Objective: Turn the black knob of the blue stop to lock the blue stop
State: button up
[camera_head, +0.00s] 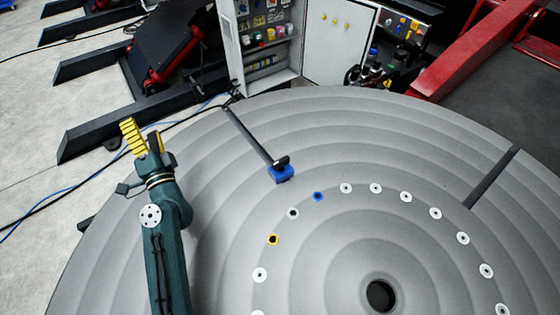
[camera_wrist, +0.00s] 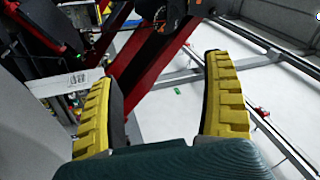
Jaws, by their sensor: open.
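The blue stop (camera_head: 282,175) sits on the round grey table, at the inner end of a dark radial slot. Its black knob (camera_head: 281,162) is on top, with a bar that points to the upper right. My gripper (camera_head: 133,138) is at the left of the head view, above the table's left edge and well to the left of the stop. It has yellow ribbed fingers. In the wrist view my gripper (camera_wrist: 165,105) is open, with nothing between the fingers. The stop is not in the wrist view.
Red and black frames and cables lie around. The surface between gripper and stop is clear.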

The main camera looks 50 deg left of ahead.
jog(key=s+d+f+n+g+h, duration=0.1)
jog(key=d+n+g, duration=0.1)
jog(key=n+g, duration=0.7)
jog(key=n+t+h+b, duration=0.2)
jog(key=n+t+h, duration=0.4)
jog(key=n+h, duration=0.1)
send_near(283, 163)
jog(key=b+x, duration=0.2)
jog(key=x, duration=0.9)
jog(key=shift+r+b, duration=0.1)
jog(key=shift+b, duration=0.25)
